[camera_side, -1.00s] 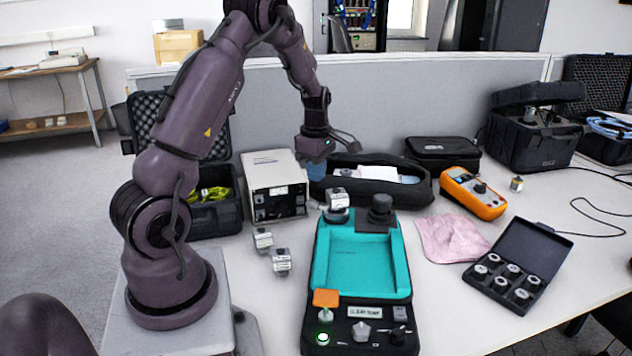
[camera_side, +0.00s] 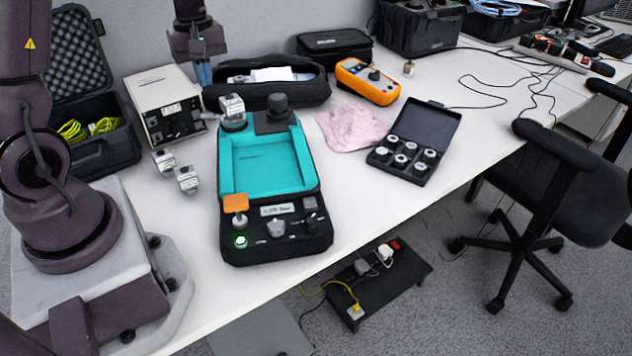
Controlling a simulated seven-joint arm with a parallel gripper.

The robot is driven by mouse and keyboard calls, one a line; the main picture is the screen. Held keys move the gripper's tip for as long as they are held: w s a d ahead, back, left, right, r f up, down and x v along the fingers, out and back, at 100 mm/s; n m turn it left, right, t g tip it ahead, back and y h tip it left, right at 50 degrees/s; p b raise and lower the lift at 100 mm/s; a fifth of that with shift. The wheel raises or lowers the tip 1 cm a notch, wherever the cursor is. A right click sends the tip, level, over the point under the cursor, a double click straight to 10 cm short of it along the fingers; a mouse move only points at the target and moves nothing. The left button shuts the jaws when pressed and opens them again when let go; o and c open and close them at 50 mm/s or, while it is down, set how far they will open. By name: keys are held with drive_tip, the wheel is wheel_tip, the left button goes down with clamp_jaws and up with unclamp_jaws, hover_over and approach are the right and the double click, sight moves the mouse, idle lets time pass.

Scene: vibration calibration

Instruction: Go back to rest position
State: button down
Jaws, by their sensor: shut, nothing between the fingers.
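My gripper (camera_side: 204,75) hangs at the upper left-middle of the side view, pointing down. Its blue fingers are together and hold nothing. It is above and behind the black and teal calibration device (camera_side: 268,162), near the left end of the open black pouch, and appears apart from both. The device lies flat on the white table. A sensor block (camera_side: 233,110) and a black knob-like part (camera_side: 277,107) stand at its far end. An orange-topped part (camera_side: 236,204) and a lit green button (camera_side: 240,241) are at its near end.
Two small sensor blocks (camera_side: 187,179) lie left of the device. A white instrument box (camera_side: 164,106) and open black pouch (camera_side: 309,86) stand behind it. A pink cloth (camera_side: 352,128), orange multimeter (camera_side: 367,82) and black case of round weights (camera_side: 441,129) are to the right.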

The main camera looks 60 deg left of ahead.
drive_tip(key=s+d+r+m+t, duration=0.3)
drive_tip(key=d+r+m, duration=0.4)
drive_tip(key=d, duration=0.4)
drive_tip(key=s+d+r+m+t, duration=0.2)
drive_tip(key=s+d+r+m, duration=0.3)
drive_tip(key=d+m, duration=0.5)
drive_tip(key=shift+s+d+r+t+y, duration=0.3)
drive_tip(key=shift+s+d+r+t, duration=0.15)
drive_tip(key=shift+r, duration=0.45)
